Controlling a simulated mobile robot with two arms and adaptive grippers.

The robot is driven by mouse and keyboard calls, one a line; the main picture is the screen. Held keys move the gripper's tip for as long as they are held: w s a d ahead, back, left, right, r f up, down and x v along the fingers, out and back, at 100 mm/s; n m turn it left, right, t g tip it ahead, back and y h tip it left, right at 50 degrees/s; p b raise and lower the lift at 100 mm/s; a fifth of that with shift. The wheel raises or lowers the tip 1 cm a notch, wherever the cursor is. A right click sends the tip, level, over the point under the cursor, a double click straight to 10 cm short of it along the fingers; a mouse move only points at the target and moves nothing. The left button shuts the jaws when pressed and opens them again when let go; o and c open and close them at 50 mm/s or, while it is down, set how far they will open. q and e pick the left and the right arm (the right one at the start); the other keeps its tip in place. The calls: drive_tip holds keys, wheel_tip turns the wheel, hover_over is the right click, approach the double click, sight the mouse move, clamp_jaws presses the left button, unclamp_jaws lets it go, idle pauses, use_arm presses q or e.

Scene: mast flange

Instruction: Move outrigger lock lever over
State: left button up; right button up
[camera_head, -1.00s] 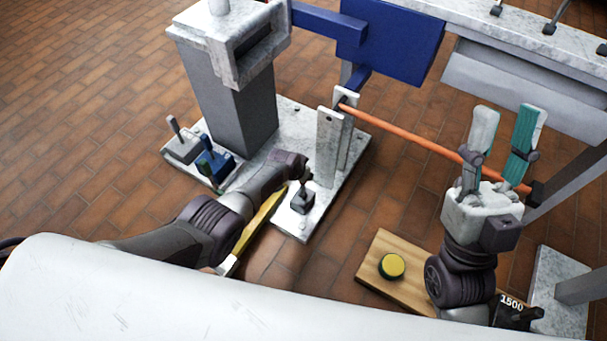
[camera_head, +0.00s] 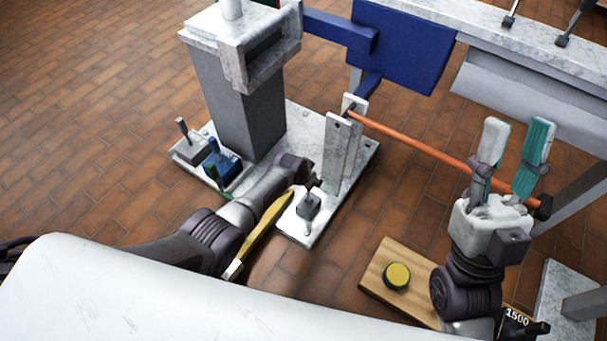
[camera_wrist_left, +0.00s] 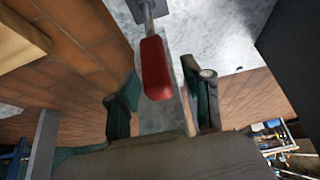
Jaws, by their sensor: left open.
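A lever with a red grip (camera_wrist_left: 156,72) on a pale metal stem shows in the left wrist view. It rises from a mount on the speckled pale plate. My left gripper (camera_wrist_left: 161,106) is open, with one teal-edged finger on each side of the red grip's lower end. I cannot tell whether either finger touches it. In the head view my left arm reaches over the base plate (camera_head: 350,172), and its fingers are mostly hidden. The red grip is not clear there. My right gripper (camera_head: 512,160) is open and empty, fingers pointing up, beside an orange bar.
Another small lever mount (camera_head: 308,206) is at the plate's front. The orange bar (camera_head: 415,145) crosses to the right. A yellow button (camera_head: 397,277) sits on a wooden board (camera_head: 378,280).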

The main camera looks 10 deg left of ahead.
use_arm(q)
drive_tip(key=v, duration=1)
drive_tip(key=shift+s+r, duration=0.25)
drive_tip(key=shift+r, duration=0.05)
